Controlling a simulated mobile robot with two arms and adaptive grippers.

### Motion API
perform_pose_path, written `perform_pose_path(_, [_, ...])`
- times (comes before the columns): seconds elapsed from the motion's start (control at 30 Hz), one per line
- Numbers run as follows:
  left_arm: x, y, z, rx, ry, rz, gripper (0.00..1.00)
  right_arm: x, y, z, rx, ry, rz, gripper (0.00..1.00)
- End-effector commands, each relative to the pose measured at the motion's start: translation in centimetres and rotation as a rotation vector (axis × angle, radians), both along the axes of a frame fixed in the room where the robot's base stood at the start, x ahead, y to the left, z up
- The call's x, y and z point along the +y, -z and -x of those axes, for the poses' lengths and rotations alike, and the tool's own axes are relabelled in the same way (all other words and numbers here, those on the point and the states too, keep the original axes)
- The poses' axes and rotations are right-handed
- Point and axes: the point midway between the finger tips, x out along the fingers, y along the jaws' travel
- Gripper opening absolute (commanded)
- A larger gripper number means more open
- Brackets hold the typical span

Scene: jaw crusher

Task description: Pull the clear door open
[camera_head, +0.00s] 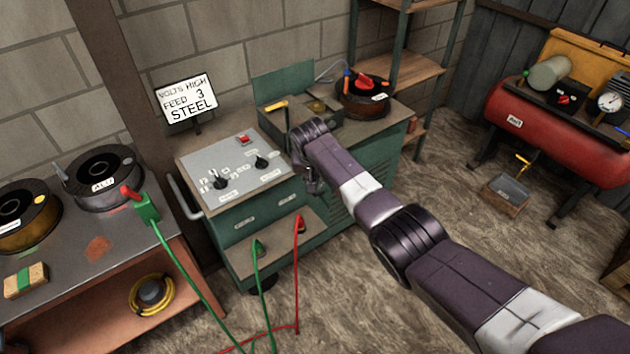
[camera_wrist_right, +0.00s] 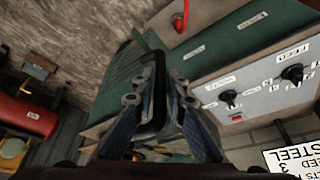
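I cannot make out a clear door panel for certain in either view. The green welding machine (camera_head: 255,215) with a grey control panel (camera_head: 238,172) stands in the middle of the head view. My right arm reaches in from the lower right, and its gripper (camera_head: 312,182) is at the machine's right front side. In the right wrist view, the blue fingers of my right gripper (camera_wrist_right: 163,80) lie on either side of a dark, rounded bar (camera_wrist_right: 157,52) beside the machine. I cannot tell whether they clamp it. My left gripper is out of view.
A bench with wire spools (camera_head: 98,180) stands at the left. Green and red cables (camera_head: 297,270) hang to the floor in front of the machine. A red compressor tank (camera_head: 550,130) stands at the right. The floor between is mostly clear.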

Motion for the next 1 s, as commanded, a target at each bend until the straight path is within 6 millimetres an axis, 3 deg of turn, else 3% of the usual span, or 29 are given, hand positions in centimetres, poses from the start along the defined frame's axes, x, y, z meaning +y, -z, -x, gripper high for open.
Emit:
perform_pose_path(0.37, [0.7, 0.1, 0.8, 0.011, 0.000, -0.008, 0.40, 0.0, 0.0, 0.2, 0.004, 0.001, 0.001, 0.17])
perform_pose_path(0.53, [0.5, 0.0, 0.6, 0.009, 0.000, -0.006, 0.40, 0.1, -1.0, 0.6, 0.004, 0.000, 0.000, 0.17])
perform_pose_path(1.0, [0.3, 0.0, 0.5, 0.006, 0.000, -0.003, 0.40, 0.6, -7.5, 3.1, 0.000, 0.000, -0.001, 0.17])
